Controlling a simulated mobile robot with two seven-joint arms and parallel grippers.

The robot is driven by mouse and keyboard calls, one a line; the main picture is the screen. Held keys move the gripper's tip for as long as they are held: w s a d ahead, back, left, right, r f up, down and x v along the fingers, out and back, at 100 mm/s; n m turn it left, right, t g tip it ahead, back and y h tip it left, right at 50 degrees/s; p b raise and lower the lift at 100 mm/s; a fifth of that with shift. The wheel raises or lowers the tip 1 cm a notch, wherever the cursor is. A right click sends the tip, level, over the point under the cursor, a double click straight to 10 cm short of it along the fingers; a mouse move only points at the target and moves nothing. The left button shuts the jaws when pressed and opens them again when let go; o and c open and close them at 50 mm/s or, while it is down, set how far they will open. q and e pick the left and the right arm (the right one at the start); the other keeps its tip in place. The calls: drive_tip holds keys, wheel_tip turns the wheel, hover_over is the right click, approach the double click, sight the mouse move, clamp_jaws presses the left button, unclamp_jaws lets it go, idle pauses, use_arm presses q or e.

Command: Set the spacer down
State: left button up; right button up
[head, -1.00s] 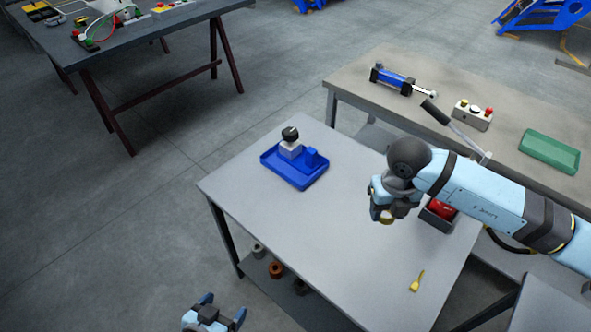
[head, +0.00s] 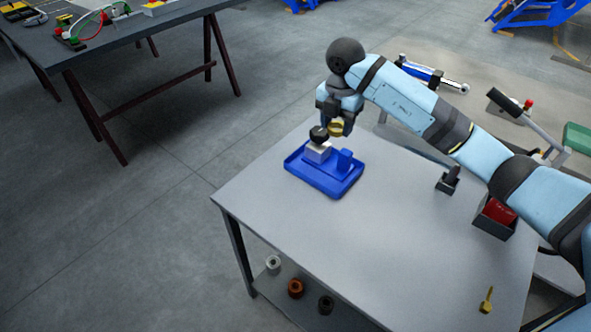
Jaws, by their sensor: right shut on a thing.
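My right gripper (head: 338,119) is shut on a brass-coloured ring-like spacer (head: 335,129). It holds the spacer over the far edge of a blue tray (head: 322,184) on the grey table. A light grey block (head: 317,151) with a round black piece (head: 319,133) on top stands in the tray. The spacer appears just right of the black piece; I cannot tell whether they touch. The gripper hides part of the spacer. My left gripper is out of view.
A dark box with red contents (head: 494,217), a small dark block (head: 447,183) and a yellow brush-like tool (head: 486,300) are on the table's right side. Several rings, including a brown one (head: 296,289), lie on the lower shelf. The table's middle is clear.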

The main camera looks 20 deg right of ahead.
sight(329, 186)
wheel_tip(329, 186, down, 20)
drive_tip(key=shift+w+r+b, duration=0.1)
drive_tip(key=shift+w+b, duration=0.05)
drive_tip(key=shift+b, duration=0.2)
idle(0.3)
drive_tip(key=o, duration=0.6)
drive_tip(key=shift+f, duration=0.2)
drive_tip(key=shift+o, duration=0.5)
drive_tip(key=shift+r, duration=0.1)
wheel_tip(329, 186, up, 12)
